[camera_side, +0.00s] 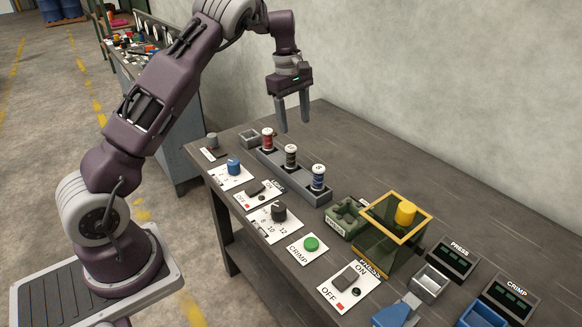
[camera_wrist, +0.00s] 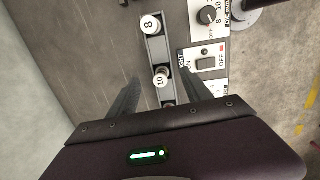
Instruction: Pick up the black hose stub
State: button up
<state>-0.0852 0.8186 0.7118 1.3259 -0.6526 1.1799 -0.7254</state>
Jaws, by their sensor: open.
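The black hose stub (camera_side: 291,156) stands upright in the middle place of a grey rack (camera_side: 322,197), between a red stub (camera_side: 267,139) and a blue stub (camera_side: 318,177). It has pale flanged ends. In the wrist view, the middle stub (camera_wrist: 161,77) shows a white top marked 10, and the stub above it (camera_wrist: 150,25) is marked 8. My gripper (camera_side: 295,126) is open and empty, pointing down above the rack. In the wrist view its fingers appear on either side of the stub marked 10.
Control plates with a blue knob (camera_side: 233,167), a black dial (camera_side: 279,211) and a green button (camera_side: 311,243) line the table's near side. A yellow-framed press (camera_side: 388,236) stands right of the rack. The table behind the rack is clear.

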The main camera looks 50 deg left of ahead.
jog(key=n, duration=0.1)
send_over(291, 147)
jog(key=d, duration=0.1)
jog(key=shift+g+y, duration=0.3)
jog(key=shift+g, duration=0.1)
notch_tip(291, 147, down, 6)
jog(key=shift+s+d+f, duration=0.15)
jog(key=shift+f, duration=0.1)
jog(key=f, duration=0.5)
jog(key=a+f, duration=0.1)
jog(key=f, duration=0.1)
jog(key=shift+a+f, duration=0.1)
jog(key=shift+f, duration=0.3)
grip_shut()
